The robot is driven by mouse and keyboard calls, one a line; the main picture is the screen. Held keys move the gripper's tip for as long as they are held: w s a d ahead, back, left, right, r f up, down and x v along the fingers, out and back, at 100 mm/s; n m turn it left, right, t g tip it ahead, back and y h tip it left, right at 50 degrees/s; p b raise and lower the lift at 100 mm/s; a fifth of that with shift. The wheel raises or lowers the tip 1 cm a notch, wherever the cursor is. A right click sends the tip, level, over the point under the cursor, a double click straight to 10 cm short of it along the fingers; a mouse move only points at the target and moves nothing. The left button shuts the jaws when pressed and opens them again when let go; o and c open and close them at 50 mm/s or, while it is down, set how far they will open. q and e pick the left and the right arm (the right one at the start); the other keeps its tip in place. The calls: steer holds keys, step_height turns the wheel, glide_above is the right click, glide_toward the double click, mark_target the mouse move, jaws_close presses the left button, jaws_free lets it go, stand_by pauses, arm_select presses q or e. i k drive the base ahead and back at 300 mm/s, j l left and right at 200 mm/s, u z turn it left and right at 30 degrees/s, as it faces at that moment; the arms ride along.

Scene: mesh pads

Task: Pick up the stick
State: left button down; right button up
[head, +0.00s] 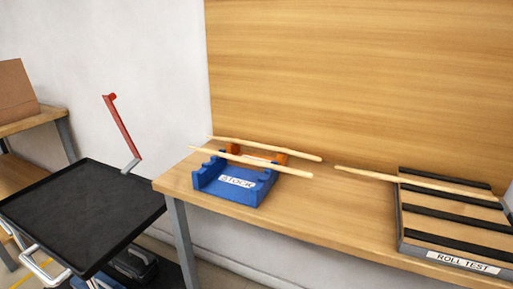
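Three pale wooden sticks are in the head view. One stick (265,149) lies across the back of the blue rack labelled STOCK (232,190). A second stick (250,161) lies across the front of this rack, its ends reaching past the sides. A third stick (415,179) rests with its right part on the board labelled ROLL TEST (445,224) and its left end out past the board's edge. Neither of my grippers is in view.
The wooden table (335,210) has a tall wooden back panel (360,80). An orange part (282,158) sits by the rack. A black tray top (80,205) with a red lever (120,125) stands to the left. A box (15,90) sits on another table. The table between rack and board is clear.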

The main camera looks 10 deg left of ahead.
mark_target(389, 177)
steer(key=z, duration=0.4)
steer(key=j+z, duration=0.4)
steer(key=j, duration=0.25)
steer(key=k+j+z, duration=0.15)
steer(key=j+z, duration=0.2)
steer(key=j, duration=0.25)
